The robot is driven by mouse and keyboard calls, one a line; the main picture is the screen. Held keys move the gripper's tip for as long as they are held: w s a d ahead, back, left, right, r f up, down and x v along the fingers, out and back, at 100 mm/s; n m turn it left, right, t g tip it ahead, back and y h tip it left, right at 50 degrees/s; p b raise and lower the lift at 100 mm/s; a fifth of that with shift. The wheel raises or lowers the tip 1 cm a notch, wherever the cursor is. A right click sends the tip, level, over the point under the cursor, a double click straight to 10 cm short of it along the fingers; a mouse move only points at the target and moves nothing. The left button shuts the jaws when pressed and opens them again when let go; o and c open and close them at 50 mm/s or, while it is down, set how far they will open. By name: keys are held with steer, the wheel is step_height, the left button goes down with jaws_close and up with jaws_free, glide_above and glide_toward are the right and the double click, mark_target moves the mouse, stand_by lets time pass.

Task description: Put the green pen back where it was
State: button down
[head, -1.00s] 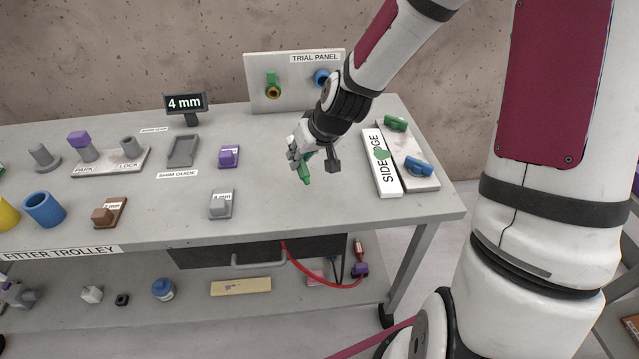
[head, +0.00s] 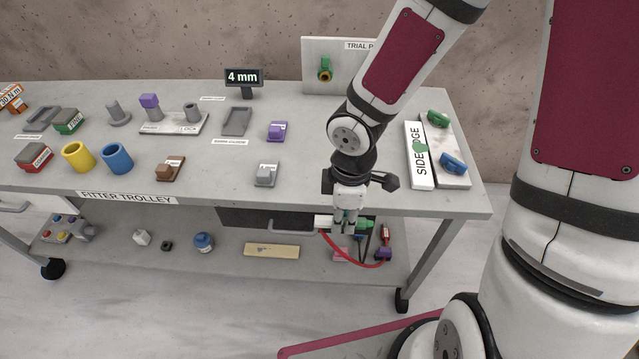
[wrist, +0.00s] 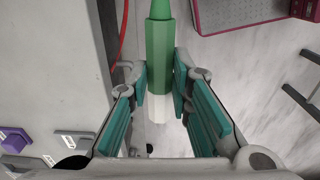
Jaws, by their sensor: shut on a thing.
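The green pen (wrist: 158,50) is a faceted green barrel with a white end. In the wrist view it lies between the two finger pads of my gripper (wrist: 160,82), which is shut on it. In the head view my gripper (head: 348,222) hangs just in front of the table's front edge, below the tabletop's level in the picture. I cannot tell which spot the pen came from.
The tabletop (head: 310,190) has clear room behind my gripper. A drawer front (head: 240,217) and red cable (head: 345,255) are near my gripper.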

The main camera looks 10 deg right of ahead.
glide_above(320, 188)
steer(key=shift+s+f, duration=0.15)
steer(key=shift+f, duration=2.35)
steer(key=shift+f, duration=0.1)
steer(key=c, duration=1.5)
jaws_free()
steer(key=shift+o, duration=0.2)
